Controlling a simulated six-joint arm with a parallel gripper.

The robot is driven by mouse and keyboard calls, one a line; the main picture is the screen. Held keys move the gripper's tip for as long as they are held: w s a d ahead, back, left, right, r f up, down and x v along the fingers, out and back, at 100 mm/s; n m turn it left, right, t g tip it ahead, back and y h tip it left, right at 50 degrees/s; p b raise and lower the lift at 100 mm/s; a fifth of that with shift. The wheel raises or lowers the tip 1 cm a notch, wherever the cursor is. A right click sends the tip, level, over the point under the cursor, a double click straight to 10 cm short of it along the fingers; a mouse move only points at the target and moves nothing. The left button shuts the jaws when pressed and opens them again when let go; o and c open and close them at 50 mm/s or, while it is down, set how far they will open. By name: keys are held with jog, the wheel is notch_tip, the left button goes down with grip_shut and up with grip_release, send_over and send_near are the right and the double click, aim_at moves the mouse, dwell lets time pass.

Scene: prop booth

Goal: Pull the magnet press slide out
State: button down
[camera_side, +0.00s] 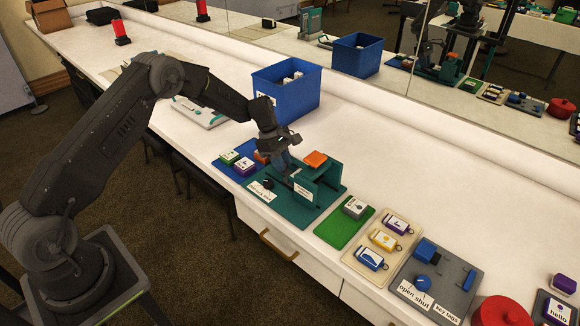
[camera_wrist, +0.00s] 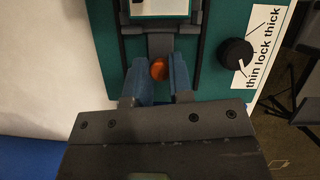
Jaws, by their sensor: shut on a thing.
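The teal magnet press (camera_side: 325,183) stands on its teal base on the counter, with an orange block on top. Its grey slide (camera_wrist: 160,45) shows in the wrist view, with a teal-edged white piece (camera_wrist: 160,6) at the top edge of the picture. My gripper (camera_wrist: 161,70) has its two blue fingers shut on the round orange knob (camera_wrist: 159,69) at the slide's near end. In the side view my gripper (camera_side: 284,168) is low at the front of the press and hides the knob. A black dial (camera_wrist: 236,53) sits beside the slide, by a label reading "thin lock thick".
A blue bin (camera_side: 287,95) stands behind my gripper. A blue mat (camera_side: 236,160) with small blocks lies left of the press. A green mat (camera_side: 344,225), a beige tag board (camera_side: 366,247) and a grey board (camera_side: 455,272) lie to the right.

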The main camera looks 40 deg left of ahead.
jog(key=c, duration=1)
grip_release()
jog(key=shift+f, duration=0.1)
jog(key=v, duration=1.3)
jog(key=shift+s+r, duration=0.15)
jog(key=shift+r, duration=0.25)
